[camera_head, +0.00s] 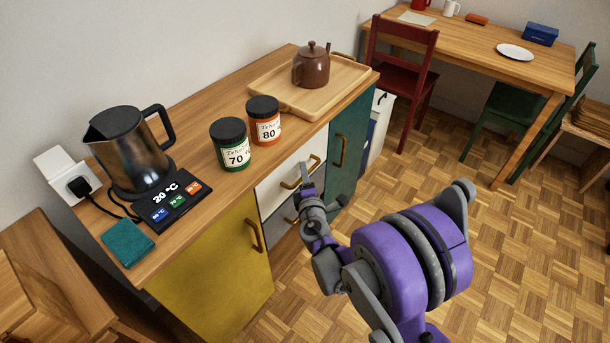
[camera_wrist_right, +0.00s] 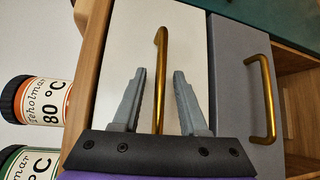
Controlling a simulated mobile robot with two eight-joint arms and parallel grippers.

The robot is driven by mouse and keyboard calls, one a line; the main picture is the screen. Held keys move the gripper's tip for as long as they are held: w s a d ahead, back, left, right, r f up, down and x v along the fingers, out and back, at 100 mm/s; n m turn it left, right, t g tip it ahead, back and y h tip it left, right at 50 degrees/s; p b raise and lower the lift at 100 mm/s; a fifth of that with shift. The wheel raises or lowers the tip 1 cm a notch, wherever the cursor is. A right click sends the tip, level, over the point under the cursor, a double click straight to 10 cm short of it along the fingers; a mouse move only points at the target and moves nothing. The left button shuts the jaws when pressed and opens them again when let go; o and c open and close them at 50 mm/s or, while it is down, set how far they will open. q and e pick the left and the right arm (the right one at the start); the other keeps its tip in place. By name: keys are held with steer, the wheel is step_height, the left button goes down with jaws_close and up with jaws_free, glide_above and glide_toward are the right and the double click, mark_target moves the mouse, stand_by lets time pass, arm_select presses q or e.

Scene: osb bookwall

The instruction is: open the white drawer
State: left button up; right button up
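The white drawer (camera_head: 275,187) sits at the top of the cabinet's middle section, and its front looks flush with its neighbours. Its brass handle (camera_head: 313,161) is partly covered by my right gripper (camera_head: 306,177) in the head view. In the right wrist view the white front (camera_wrist_right: 115,55) fills the middle, with the brass bar handle (camera_wrist_right: 159,45) upright in the picture. My right gripper (camera_wrist_right: 159,73) is open, one finger on each side of the bar, with visible gaps between. My left gripper is not in view.
A grey drawer (camera_wrist_right: 230,95) with a brass handle (camera_wrist_right: 262,100) lies below. A yellow door (camera_head: 210,260) and a teal door (camera_head: 352,135) flank the drawers. On the counter stand a kettle (camera_head: 130,150), two jars (camera_head: 230,145) and a tray (camera_head: 270,85). Parquet floor (camera_head: 450,160) lies clear in front.

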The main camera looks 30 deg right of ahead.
jaws_close()
stand_by(1.2)
